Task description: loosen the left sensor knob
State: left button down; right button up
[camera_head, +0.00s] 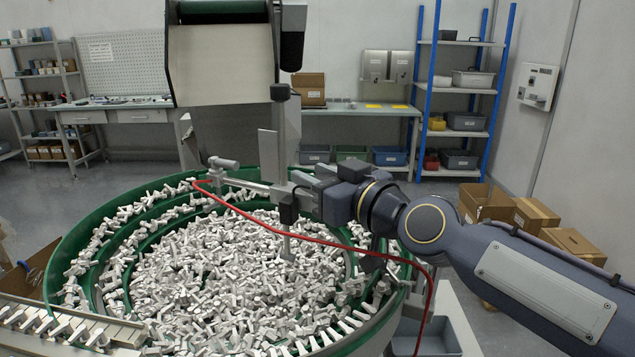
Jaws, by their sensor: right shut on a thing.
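A grey sensor head (222,163) with a red cable (330,243) sits at the left end of a horizontal metal bar (245,185) over the green bowl's rim. The bar runs right to an upright post (283,135). My right gripper (295,194) comes in from the right and is shut at this joint beside the post. The left sensor knob appears to be between its fingers, and they hide it. I cannot tell how far it is turned. My left gripper is not in view.
A green feeder bowl (75,240) full of small grey parts lies below my gripper. A track (75,322) leads off at lower left. A hopper (222,65) hangs above. Cardboard boxes (537,213) and a grey bin (440,337) stand at the right.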

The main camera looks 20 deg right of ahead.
jog(key=o, duration=1)
jog(key=shift+c, duration=0.2)
jog(key=shift+r, duration=0.1)
jog(key=shift+r, duration=0.3)
notch_tip(320, 180, up, 3)
jog(key=shift+d+f+p, duration=0.1)
jog(key=shift+p, duration=0.7)
jog(key=s+a+r+p, duration=0.3)
jog(key=s+a+r, duration=0.3)
jog(key=s+r, duration=0.3)
jog(key=s, duration=0.3)
jog(key=shift+s+r, duration=0.25)
jog(key=shift+s, duration=0.1)
